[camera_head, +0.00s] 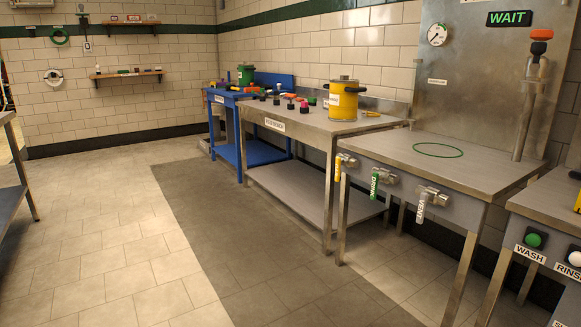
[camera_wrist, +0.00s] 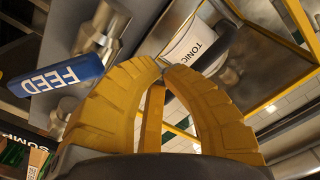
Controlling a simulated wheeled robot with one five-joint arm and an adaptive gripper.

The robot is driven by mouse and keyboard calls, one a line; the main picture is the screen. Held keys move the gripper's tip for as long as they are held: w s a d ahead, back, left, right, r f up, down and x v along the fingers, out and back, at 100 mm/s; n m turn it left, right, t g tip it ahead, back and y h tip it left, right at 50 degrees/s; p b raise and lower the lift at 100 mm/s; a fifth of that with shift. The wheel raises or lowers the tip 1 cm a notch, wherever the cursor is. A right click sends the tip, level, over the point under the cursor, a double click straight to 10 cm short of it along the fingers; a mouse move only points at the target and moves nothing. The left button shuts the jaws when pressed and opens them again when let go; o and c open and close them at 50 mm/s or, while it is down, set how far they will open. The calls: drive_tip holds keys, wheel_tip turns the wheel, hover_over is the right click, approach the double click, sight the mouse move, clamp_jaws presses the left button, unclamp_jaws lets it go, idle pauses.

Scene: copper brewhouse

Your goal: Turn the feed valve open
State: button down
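The feed valve shows in the wrist view as a blue handle (camera_wrist: 58,77) with the word FEED upside down, joined to a metal valve body (camera_wrist: 102,32) on a grey panel. My gripper (camera_wrist: 163,69) has yellow ribbed fingers that bow apart low down and meet at the tips. Nothing shows held between them. The blue handle lies left of the fingers, and I see no grip on it. My gripper and the blue handle do not show in the head view.
In the wrist view a TONIC label (camera_wrist: 192,42) sits beyond the fingertips. In the head view, green-handled (camera_head: 374,185), yellow-handled (camera_head: 338,170) and white-handled (camera_head: 420,208) valves line a steel bench front (camera_head: 402,160). A WAIT sign (camera_head: 509,18) hangs above. The tiled floor (camera_head: 100,240) is clear.

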drive_tip(key=shift+s+r, duration=0.25)
drive_tip(key=shift+s, duration=0.05)
drive_tip(key=shift+v, duration=2.85)
drive_tip(key=shift+s+a, duration=0.1)
drive_tip(key=v, duration=1.1)
drive_tip(key=w+a+r+n+y+p, duration=0.45)
drive_tip(key=a+r+p, duration=0.35)
drive_tip(key=a+p, duration=0.35)
drive_tip(key=w+a+r+n+y+p, duration=0.3)
drive_tip(key=a+r+n+y+p, duration=0.2)
drive_tip(key=a+r+p, duration=0.45)
drive_tip(key=s+a+r+n+g+y+p, duration=0.2)
drive_tip(key=s+a+r+n+g+p, duration=0.1)
drive_tip(key=s+a+r+p, duration=0.4)
drive_tip(key=s+a+r+n+g+y+p, duration=0.3)
drive_tip(key=s+a+r+n+p, duration=0.3)
drive_tip(key=a+p, duration=0.8)
drive_tip(key=s+a+r, duration=0.1)
drive_tip(key=s, duration=0.2)
drive_tip(key=shift+s+r+y, duration=0.2)
drive_tip(key=shift+r+y, duration=0.15)
drive_tip(key=shift+r, duration=0.05)
